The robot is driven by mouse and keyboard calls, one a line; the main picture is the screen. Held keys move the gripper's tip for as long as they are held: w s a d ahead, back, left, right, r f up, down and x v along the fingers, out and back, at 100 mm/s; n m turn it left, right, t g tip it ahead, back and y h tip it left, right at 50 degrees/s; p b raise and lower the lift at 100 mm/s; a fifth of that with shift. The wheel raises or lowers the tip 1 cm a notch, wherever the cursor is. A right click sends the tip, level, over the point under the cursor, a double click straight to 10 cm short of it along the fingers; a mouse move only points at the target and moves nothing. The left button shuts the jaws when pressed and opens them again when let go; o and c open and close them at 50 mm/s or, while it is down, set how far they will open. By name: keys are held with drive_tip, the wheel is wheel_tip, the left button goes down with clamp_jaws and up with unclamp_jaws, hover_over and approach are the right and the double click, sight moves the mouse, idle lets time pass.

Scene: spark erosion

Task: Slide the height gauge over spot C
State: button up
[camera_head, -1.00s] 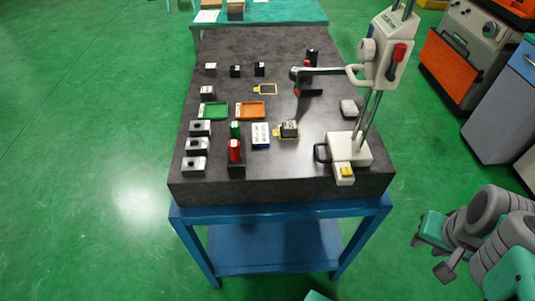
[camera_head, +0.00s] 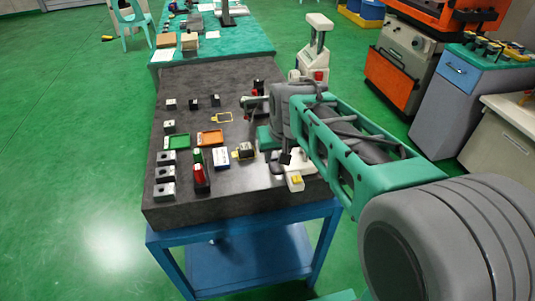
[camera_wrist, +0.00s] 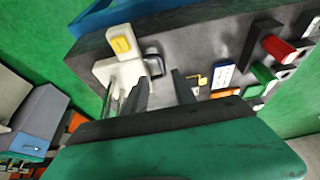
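The white height gauge stands at the right side of the dark surface plate (camera_head: 225,185). Its base (camera_head: 297,172), with a yellow block on it, is at the front right, and its head (camera_head: 319,48) rises behind my arm, which hides most of the column. In the wrist view its base (camera_wrist: 118,70) and a dark loop handle (camera_wrist: 153,66) lie just beyond my fingertips. My gripper (camera_head: 281,160) is over the plate beside the base. In the wrist view my gripper (camera_wrist: 160,78) is open and empty. An empty yellow outline (camera_head: 222,118) is mid-plate; its letter is unreadable.
A second yellow outline holds a small block (camera_head: 244,150). Green (camera_head: 177,142) and orange (camera_head: 210,138) trays, a white-blue box (camera_head: 221,157), red (camera_head: 199,174) and green (camera_head: 197,156) cylinders and several dark blocks stand left of the gauge. Bare plate lies along the front.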

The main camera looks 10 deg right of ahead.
sight(272, 166)
drive_tip(key=x, duration=0.7)
drive_tip(key=shift+w+a+f+p, duration=0.1)
drive_tip(key=shift+w+f+p, duration=0.15)
drive_tip(key=shift+w+p, duration=0.2)
drive_tip(key=shift+c, duration=0.5)
clamp_jaws()
idle(0.4)
